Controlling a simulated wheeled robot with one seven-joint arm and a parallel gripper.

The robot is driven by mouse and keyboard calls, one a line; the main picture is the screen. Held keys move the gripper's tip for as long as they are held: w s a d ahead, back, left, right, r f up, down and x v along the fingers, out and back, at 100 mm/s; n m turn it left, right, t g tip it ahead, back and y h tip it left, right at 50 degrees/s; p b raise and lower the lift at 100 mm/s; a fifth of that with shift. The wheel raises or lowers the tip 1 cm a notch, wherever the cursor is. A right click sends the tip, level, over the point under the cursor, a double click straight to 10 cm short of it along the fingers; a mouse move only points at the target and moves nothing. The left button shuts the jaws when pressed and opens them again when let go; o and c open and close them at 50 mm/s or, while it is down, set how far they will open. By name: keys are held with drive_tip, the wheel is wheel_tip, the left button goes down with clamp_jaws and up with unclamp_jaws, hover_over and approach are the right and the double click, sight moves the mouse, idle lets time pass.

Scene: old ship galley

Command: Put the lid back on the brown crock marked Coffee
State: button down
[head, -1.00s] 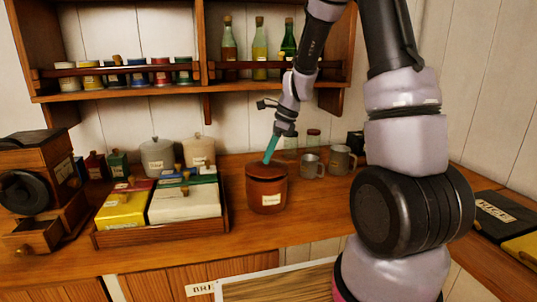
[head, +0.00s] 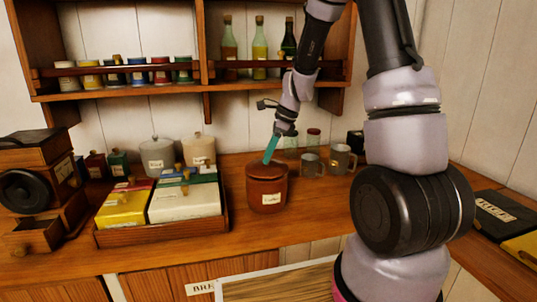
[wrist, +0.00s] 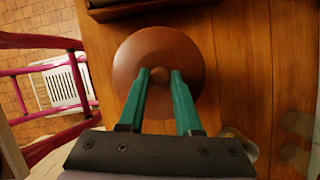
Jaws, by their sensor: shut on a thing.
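The brown crock (head: 267,192) stands on the wooden counter, with a pale label on its front too small to read. Its round brown lid (head: 266,172) is at the crock's mouth, and I cannot tell whether it sits fully flush. In the wrist view the lid (wrist: 158,48) appears as a brown disc that hides the crock beneath it. My gripper (head: 268,160) reaches down from above with its teal fingers. In the wrist view my gripper (wrist: 160,75) has its fingertips on both sides of the lid's small knob, shut on it.
A wooden tray (head: 160,234) with yellow and white boxes stands left of the crock. Grey mugs (head: 312,165) and small jars stand to its right. Two lidded canisters (head: 157,156) are behind the tray. A bottle shelf (head: 270,82) is above. Counter in front of the crock is clear.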

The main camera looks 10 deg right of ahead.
idle(0.3)
drive_tip(key=shift+c, duration=0.2)
unclamp_jaws()
drive_tip(key=shift+r, duration=3.5)
clamp_jaws()
drive_tip(key=shift+f, duration=0.1)
